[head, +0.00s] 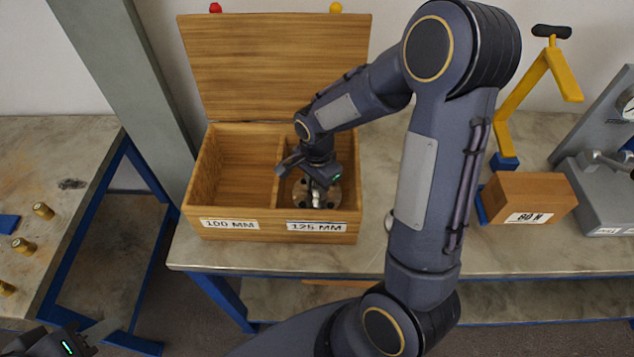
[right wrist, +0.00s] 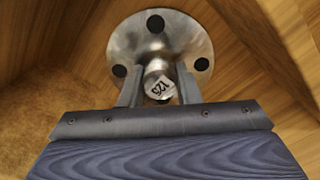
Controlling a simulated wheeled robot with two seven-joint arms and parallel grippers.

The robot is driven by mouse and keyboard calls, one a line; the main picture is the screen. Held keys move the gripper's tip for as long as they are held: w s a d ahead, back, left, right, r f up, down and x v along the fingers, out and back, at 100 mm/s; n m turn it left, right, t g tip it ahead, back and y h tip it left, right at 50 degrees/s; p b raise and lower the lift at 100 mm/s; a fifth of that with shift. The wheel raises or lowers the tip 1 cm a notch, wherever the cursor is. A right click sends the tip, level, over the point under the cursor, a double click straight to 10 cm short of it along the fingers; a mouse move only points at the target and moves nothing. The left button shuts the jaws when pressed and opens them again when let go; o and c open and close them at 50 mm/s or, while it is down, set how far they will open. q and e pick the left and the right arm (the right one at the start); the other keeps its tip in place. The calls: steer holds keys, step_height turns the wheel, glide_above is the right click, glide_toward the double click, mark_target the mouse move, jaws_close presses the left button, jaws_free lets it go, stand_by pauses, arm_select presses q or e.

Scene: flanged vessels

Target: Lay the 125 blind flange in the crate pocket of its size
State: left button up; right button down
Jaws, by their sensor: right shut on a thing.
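The 125 blind flange (right wrist: 153,50) is a round steel disc with dark bolt holes and a central knob marked 125. My right gripper (right wrist: 159,88) is shut on that knob. In the head view the flange (head: 333,193) and my right gripper (head: 318,190) are inside the right pocket of the wooden crate (head: 270,229), above the 125 MM label (head: 316,227). Whether the flange touches the pocket floor cannot be told. The gripper and arm hide part of it. My left gripper (head: 88,338) is partly cut off at the lower left, away from the crate.
The crate's left pocket (head: 237,165), labelled 100 MM, is empty. The crate lid (head: 265,60) stands open behind. A wooden block marked 80 (head: 530,198) and a yellow stand (head: 520,92) are at right. Brass pieces (head: 43,210) lie on the left table.

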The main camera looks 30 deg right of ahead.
steer(key=c, duration=1.1)
jaws_free()
steer(key=shift+f, duration=0.1)
step_height(320, 180, up, 11)
steer(key=s+a+r+n+t+y, duration=0.1)
steer(key=s+n+t, duration=0.1)
steer(key=s+n, duration=0.2)
steer(key=s+a+r+n+t+y, duration=0.1)
steer(key=s+a+r+n, duration=0.1)
steer(key=s+n, duration=0.3)
steer(key=s+a+r+n+t+y, duration=0.1)
steer(key=s+n, duration=0.3)
steer(key=s, duration=0.4)
steer(key=shift+a+r+n+t+y, duration=0.15)
steer(key=shift+r+n+t+y, duration=0.35)
steer(key=shift+t, duration=0.3)
